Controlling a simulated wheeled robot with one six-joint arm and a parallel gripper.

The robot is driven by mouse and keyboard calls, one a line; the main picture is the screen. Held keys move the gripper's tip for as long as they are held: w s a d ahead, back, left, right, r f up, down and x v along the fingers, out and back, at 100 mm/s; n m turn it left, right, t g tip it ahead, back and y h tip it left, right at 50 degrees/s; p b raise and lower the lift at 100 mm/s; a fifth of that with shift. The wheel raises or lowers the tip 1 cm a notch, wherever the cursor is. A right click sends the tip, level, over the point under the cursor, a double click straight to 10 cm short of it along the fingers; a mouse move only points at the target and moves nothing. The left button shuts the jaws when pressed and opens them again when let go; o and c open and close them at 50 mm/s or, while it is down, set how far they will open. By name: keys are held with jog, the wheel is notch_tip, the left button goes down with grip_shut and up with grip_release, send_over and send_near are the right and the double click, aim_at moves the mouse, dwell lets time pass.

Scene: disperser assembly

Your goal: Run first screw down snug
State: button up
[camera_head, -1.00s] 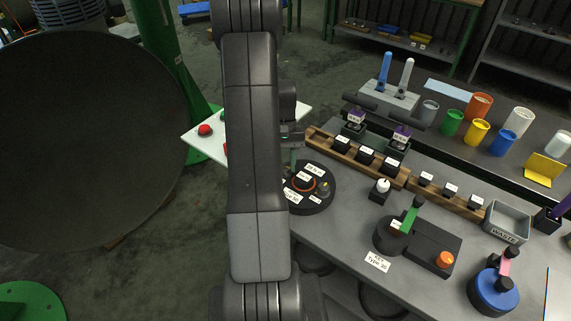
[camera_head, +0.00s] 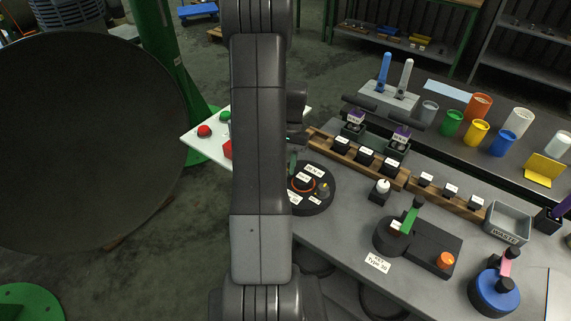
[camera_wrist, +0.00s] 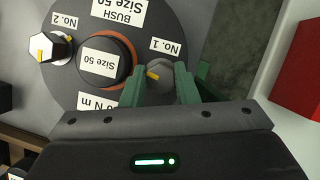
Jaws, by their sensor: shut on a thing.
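The dark round disperser base (camera_head: 318,203) sits on the bench just right of my arm. In the wrist view it (camera_wrist: 185,25) carries a black bush labelled Size 50 (camera_wrist: 104,62) inside an orange ring. The first screw (camera_wrist: 160,76), a grey knob with a yellow mark, is beside the No. 1 label. My gripper (camera_wrist: 168,84) has its green fingers closed on both sides of that screw. The second screw (camera_wrist: 47,48) sits at No. 2, with a yellow mark on its head. The screw's thread and seating are hidden. In the head view my arm covers most of the gripper.
A wooden rack with black blocks (camera_head: 367,157) stands behind the base. A white panel with red and green buttons (camera_head: 204,131) is to the left. A black fixture with a green lever (camera_head: 410,216) and a grey waste bin (camera_head: 509,220) are to the right.

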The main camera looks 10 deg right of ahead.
jog(key=o, duration=1)
